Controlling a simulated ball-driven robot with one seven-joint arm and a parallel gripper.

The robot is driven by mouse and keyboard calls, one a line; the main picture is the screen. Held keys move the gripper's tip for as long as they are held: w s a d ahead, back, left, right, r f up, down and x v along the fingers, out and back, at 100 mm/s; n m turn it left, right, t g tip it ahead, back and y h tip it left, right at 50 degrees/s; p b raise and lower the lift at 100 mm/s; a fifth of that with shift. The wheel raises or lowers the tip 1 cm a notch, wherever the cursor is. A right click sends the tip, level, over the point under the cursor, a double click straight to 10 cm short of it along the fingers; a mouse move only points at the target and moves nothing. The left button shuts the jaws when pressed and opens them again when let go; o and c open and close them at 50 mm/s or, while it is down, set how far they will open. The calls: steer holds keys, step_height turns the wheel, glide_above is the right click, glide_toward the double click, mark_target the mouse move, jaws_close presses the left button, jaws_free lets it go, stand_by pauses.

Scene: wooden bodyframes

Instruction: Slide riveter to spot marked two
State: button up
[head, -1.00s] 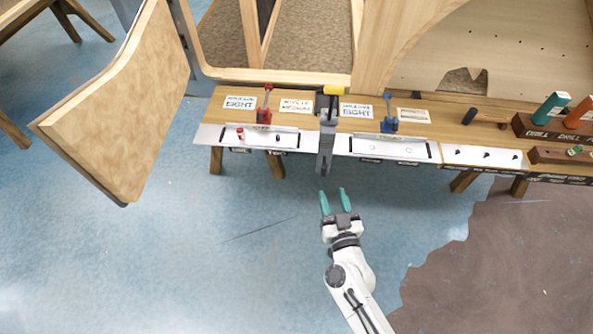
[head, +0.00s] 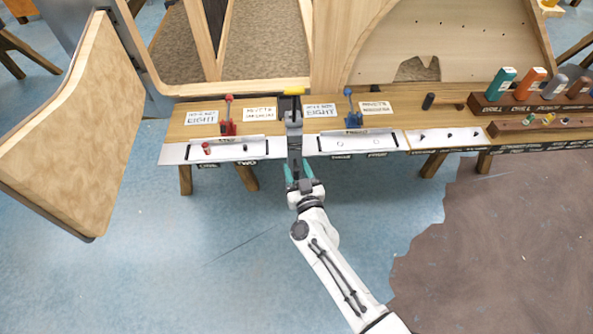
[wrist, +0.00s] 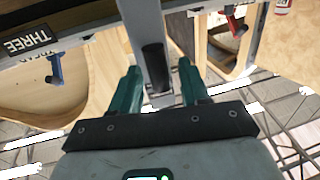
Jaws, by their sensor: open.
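The tall grey tool with a yellow top, which I take as the riveter (head: 293,116), stands upright at the bench's front edge between two white plates. Its grey post (wrist: 146,40) and a dark cylindrical part show in the wrist view. The label TWO (head: 246,163) is on the left plate's front edge, left of the riveter; ONE (head: 208,166) is further left. My gripper (head: 297,172) is open at the riveter's lower end. In the wrist view its teal fingers (wrist: 157,82) lie on either side of the dark part; I cannot tell whether they touch it.
A red lever clamp (head: 228,122) and a small red cylinder (head: 206,148) are on the left side. A blue lever clamp (head: 352,114) is above the right plate (head: 375,141). THREE (wrist: 28,42) shows in the wrist view.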

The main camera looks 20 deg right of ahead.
steer(key=shift+w, duration=0.1)
steer(key=shift+c, duration=0.3)
jaws_close()
stand_by(0.4)
